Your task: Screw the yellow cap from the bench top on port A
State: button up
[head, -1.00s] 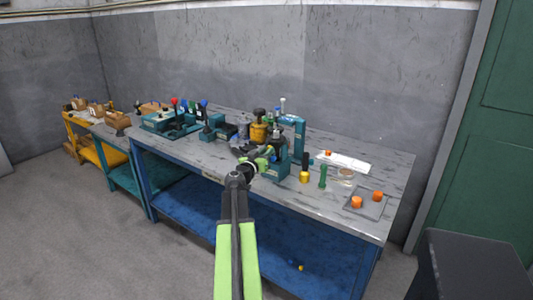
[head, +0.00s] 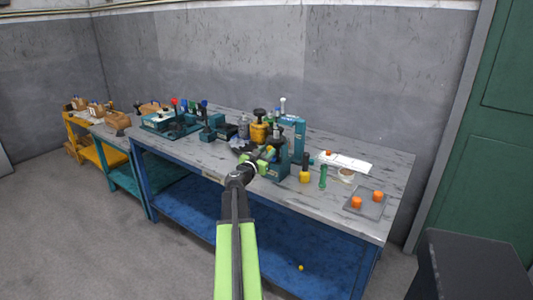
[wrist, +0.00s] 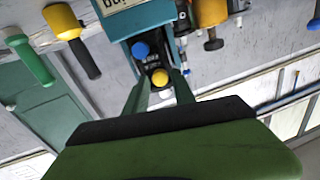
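The teal hydraulic motor block (wrist: 128,22) stands on the bench; it also shows in the head view (head: 298,135). A yellow cap (wrist: 160,77) sits at the lower end of its port face in the wrist view, next to a blue cap (wrist: 140,49). My gripper (wrist: 161,80) points at the yellow cap. Its two fingers stand apart on either side of the cap, with a gap on each side, so it looks open. In the head view my gripper (head: 262,160) is in front of the motor, low over the bench. Port letters are not readable.
Orange caps (head: 356,202) lie on a grey tray (head: 368,210). A tape roll (head: 346,174) and papers (head: 350,161) lie behind. A yellow-and-black part (head: 259,130) stands left of the motor.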

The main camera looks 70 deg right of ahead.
jog(key=n, duration=0.9)
jog(key=shift+n, duration=0.3)
jog(key=shift+c, duration=0.4)
grip_shut()
jog(key=m, duration=0.5)
jog(key=shift+m, duration=0.4)
